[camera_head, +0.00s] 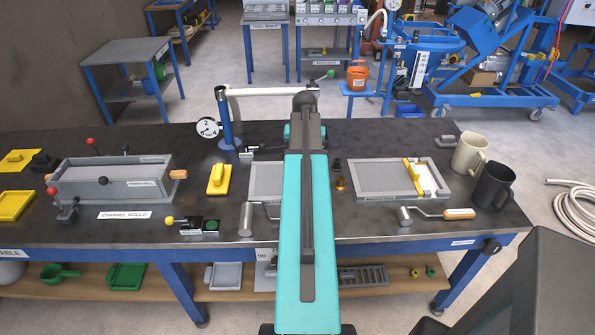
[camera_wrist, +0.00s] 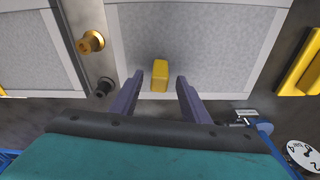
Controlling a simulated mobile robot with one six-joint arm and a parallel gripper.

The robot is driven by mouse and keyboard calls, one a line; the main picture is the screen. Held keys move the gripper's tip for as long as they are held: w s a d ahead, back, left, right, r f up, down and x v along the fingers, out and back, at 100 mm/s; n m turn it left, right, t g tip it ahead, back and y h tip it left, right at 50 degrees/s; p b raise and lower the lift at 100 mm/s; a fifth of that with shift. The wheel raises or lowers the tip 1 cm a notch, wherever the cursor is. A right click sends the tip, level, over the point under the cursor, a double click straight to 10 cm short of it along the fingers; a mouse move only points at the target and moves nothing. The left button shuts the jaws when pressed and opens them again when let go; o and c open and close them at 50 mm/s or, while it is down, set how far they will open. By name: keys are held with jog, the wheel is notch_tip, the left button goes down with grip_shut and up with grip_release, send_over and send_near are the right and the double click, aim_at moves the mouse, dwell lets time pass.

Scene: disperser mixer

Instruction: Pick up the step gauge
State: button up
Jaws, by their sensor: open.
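A small yellow block (camera_wrist: 160,76), which I take to be the step gauge, shows in the wrist view at the near edge of a grey panel with a pale frame (camera_wrist: 200,40). My gripper (camera_wrist: 159,84) is open, with one purple-grey finger on each side of the block in the picture. Gaps show between the block and both fingers, and I cannot tell how far below the fingertips it lies. In the head view my turquoise arm covers this spot, so the block and my fingers are hidden there.
A brass fitting (camera_wrist: 91,42) and a black fitting (camera_wrist: 105,87) stand left of the fingers in the wrist view. A yellow float (camera_head: 219,179), a dial gauge post (camera_head: 226,118), a framed tray (camera_head: 385,178) and two mugs (camera_head: 469,152) (camera_head: 493,186) stand on the bench.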

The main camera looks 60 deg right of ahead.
jog(key=shift+f, duration=0.35)
dwell(0.3)
grip_shut()
jog(key=shift+r, duration=0.25)
jog(key=shift+d+r+b, duration=0.1)
jog(key=shift+r+b, duration=0.5)
jog(key=shift+r, duration=0.8)
jog(key=s+a+r+b, duration=0.1)
jog(key=s+a, duration=0.2)
jog(key=s, duration=0.4)
jog(key=s+a+b, duration=0.2)
jog(key=s+a, duration=0.1)
jog(key=s, duration=0.4)
jog(key=shift+s+r, duration=0.4)
